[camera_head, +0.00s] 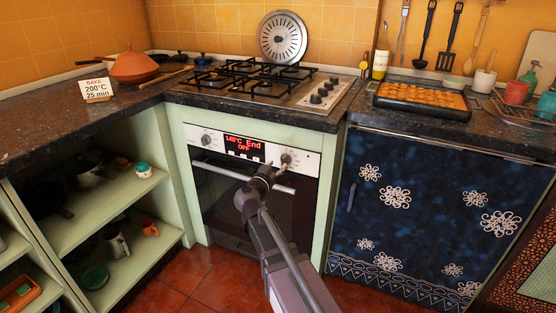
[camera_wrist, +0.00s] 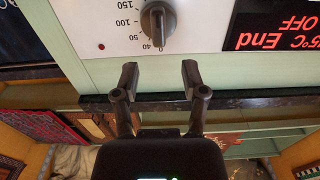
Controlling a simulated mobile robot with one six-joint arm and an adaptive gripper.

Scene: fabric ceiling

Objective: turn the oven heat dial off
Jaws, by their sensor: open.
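The heat dial (camera_wrist: 158,22) is a grey round knob with a raised grip on the white oven panel. In the upside-down wrist view its grip runs up and down, and its lower end lies near the 40 mark, close to 0. It also shows in the head view as the right-hand knob (camera_head: 286,159). My gripper (camera_wrist: 160,74) is open and empty, its two fingers spread just short of the dial and apart from it. In the head view my gripper (camera_head: 272,172) is in front of the oven (camera_head: 225,200), below and left of the dial.
A red display (camera_head: 244,142) reads "End OFF" beside a temperature. Another knob (camera_head: 206,139) is at the panel's left. The oven door handle (camera_head: 222,170) runs just below the panel, near my gripper. A card (camera_head: 96,89) on the counter reads "BAKE 200°C 25 min".

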